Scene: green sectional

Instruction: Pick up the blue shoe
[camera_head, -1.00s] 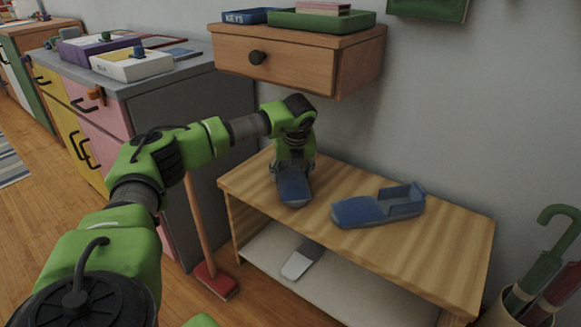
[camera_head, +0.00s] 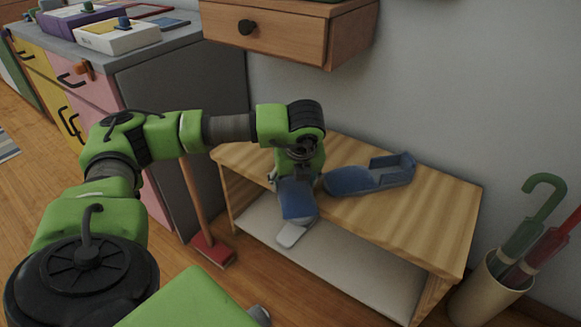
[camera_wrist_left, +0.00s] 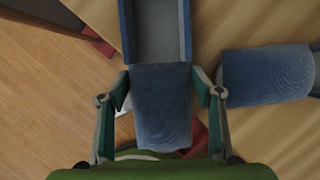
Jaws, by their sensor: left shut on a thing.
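My left gripper (camera_head: 296,180) is shut on a blue shoe (camera_head: 297,204). The held shoe hangs over the front edge of the wooden bench (camera_head: 425,215), and my gripper hides part of it. In the left wrist view the shoe (camera_wrist_left: 160,105) lies between the two fingers of my left gripper (camera_wrist_left: 162,92), its open end pointing up the picture. A second blue shoe (camera_head: 370,178) lies on the bench to the right, apart from my gripper; it also shows in the left wrist view (camera_wrist_left: 268,75). My right gripper is not in view.
A grey-white object (camera_head: 291,234) shows at the lower shelf (camera_head: 335,262). A red-headed broom (camera_head: 213,250) stands left of the bench. A wooden wall drawer (camera_head: 275,35) is above. An umbrella stand (camera_head: 490,285) is at right, cabinets (camera_head: 90,85) at left.

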